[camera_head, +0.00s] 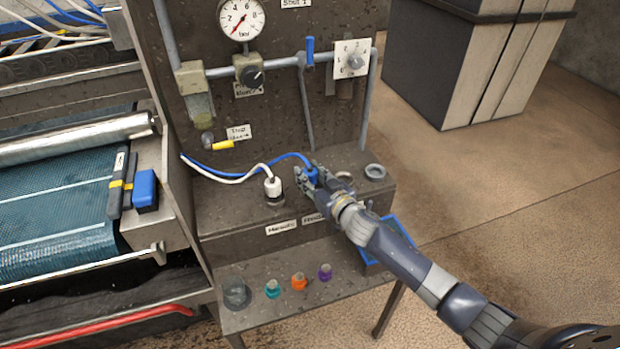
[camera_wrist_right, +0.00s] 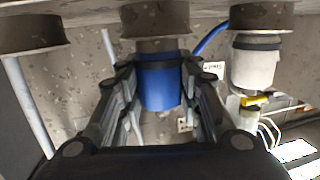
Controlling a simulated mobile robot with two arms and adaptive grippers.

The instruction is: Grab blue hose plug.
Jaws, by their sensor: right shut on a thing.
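The blue hose plug (camera_head: 311,174) is at the end of a blue hose, at the ledge of the grey metal panel. My right gripper (camera_head: 307,178) is shut on it. In the right wrist view the blue plug (camera_wrist_right: 160,82) sits between the two fingers (camera_wrist_right: 158,100), with its end at a round grey socket (camera_wrist_right: 155,22). I cannot tell how far it is seated. The white hose plug (camera_head: 272,187) stands in the socket to its left; it also shows in the right wrist view (camera_wrist_right: 257,65). My left gripper is not in view.
A free grey ring socket (camera_head: 375,172) is right of my gripper. Small teal (camera_head: 272,288), orange (camera_head: 299,281) and purple (camera_head: 325,272) pieces stand on the lower shelf. A blue-edged tray (camera_head: 397,224) is partly behind my arm. The rug machine (camera_head: 60,195) is at left.

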